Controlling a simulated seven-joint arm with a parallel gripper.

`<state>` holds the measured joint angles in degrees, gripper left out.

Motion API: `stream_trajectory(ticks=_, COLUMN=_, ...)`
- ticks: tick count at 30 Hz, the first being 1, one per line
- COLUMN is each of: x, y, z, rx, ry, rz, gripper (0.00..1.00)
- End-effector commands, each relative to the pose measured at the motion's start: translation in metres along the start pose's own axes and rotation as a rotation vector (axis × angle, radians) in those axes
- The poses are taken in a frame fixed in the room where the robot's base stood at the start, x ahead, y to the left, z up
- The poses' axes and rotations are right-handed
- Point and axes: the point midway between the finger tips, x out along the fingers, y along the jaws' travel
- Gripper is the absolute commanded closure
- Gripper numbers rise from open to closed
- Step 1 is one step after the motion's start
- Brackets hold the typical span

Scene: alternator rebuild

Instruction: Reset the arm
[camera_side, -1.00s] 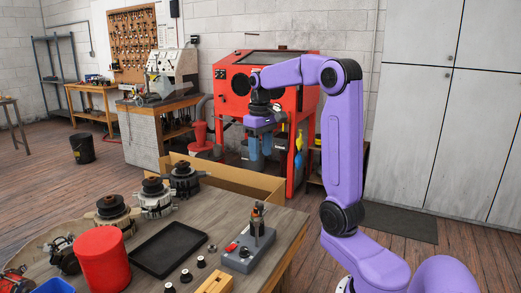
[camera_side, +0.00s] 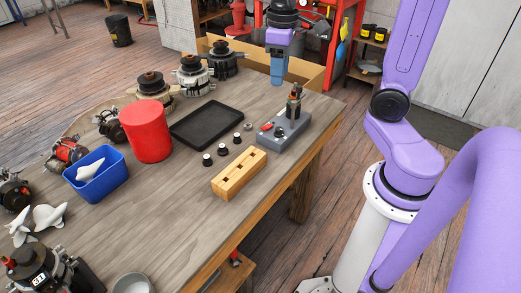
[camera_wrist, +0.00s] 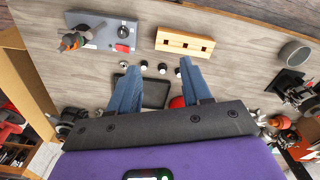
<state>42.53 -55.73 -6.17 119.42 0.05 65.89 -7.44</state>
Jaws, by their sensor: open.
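My gripper (camera_side: 277,72) hangs with its blue fingers pointing down, above the far right end of the workbench, by the cardboard box. In the wrist view my gripper (camera_wrist: 160,68) is open, with a clear gap between the two fingers and nothing held. Past the fingers, the wrist view shows the bench top with a black tray (camera_wrist: 155,92), small dark knobs (camera_wrist: 144,66) and a red canister (camera_wrist: 177,102), partly hidden by a finger.
The bench (camera_side: 180,215) also holds a grey fixture (camera_side: 268,145) with an upright part, a wooden block with holes (camera_side: 239,175), a blue bin (camera_side: 97,182) and several alternators (camera_side: 192,75). A cardboard box (camera_side: 305,72) stands behind the bench. Its middle front is bare.

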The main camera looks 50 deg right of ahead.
Motion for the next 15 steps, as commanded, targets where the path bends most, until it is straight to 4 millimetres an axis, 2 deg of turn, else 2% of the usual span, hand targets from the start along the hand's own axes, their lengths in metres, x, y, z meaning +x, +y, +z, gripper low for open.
stream_trajectory(ticks=1, x=0.004, y=-0.015, z=0.006, rx=-0.051, ry=0.000, rz=-0.001, gripper=0.52)
stream_trajectory(ticks=6, x=0.016, y=-0.057, z=0.027, rx=-0.208, ry=0.003, rz=-0.004, gripper=0.52)
stream_trajectory(ticks=15, x=0.038, y=-0.115, z=0.082, rx=-0.487, ry=0.009, rz=-0.011, gripper=0.52)
